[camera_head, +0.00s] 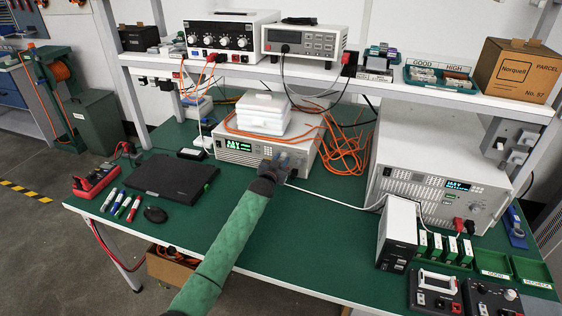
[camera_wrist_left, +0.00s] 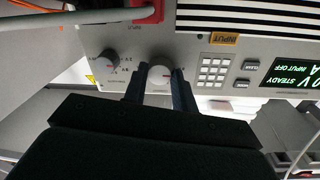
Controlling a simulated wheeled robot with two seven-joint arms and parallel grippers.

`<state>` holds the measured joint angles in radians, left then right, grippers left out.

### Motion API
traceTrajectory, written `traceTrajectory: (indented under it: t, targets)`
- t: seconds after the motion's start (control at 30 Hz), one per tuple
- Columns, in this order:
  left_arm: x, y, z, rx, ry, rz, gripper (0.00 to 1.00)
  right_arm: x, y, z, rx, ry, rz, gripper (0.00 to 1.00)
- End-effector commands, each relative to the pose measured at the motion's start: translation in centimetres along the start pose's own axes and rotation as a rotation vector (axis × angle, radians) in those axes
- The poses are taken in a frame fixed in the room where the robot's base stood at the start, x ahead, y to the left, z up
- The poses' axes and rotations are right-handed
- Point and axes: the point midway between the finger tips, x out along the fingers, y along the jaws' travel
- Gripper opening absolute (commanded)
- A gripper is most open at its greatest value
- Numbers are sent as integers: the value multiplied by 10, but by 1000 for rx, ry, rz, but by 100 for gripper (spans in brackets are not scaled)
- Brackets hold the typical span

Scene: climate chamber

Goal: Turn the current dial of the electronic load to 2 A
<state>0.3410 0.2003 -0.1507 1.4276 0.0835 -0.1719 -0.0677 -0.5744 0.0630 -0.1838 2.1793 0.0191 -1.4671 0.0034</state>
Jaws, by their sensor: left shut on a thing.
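The electronic load (camera_head: 231,157) is a light grey box with a green display (camera_head: 239,146), on the green bench under the shelf. My left gripper (camera_head: 276,165) is at the right part of its front panel. In the left wrist view, turned over, my left gripper (camera_wrist_left: 159,88) is shut on a round grey dial (camera_wrist_left: 160,75), one dark finger on each side. A second dial (camera_wrist_left: 110,60) with scale marks sits beside it, free. The dial labels are too small to read. The display (camera_wrist_left: 291,76) shows "STEADY" and "INPUT OFF". My right gripper is not in view.
White trays (camera_head: 262,112) and orange cables (camera_head: 345,150) lie on and beside the load. A black laptop (camera_head: 160,177) lies to its left. A larger grey instrument (camera_head: 425,170) stands at the right. The shelf (camera_head: 215,70) overhangs the back.

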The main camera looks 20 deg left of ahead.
Motion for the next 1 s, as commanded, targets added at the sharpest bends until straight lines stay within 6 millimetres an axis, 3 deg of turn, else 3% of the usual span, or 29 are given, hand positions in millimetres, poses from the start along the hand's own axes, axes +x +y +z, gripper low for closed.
traceTrajectory:
  t: [0.27,1.0]
  targets:
    - [0,0,0,150,-9,2,4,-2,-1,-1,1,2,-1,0]
    - [0,0,-1,839,-48,9,4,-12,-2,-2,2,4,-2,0]
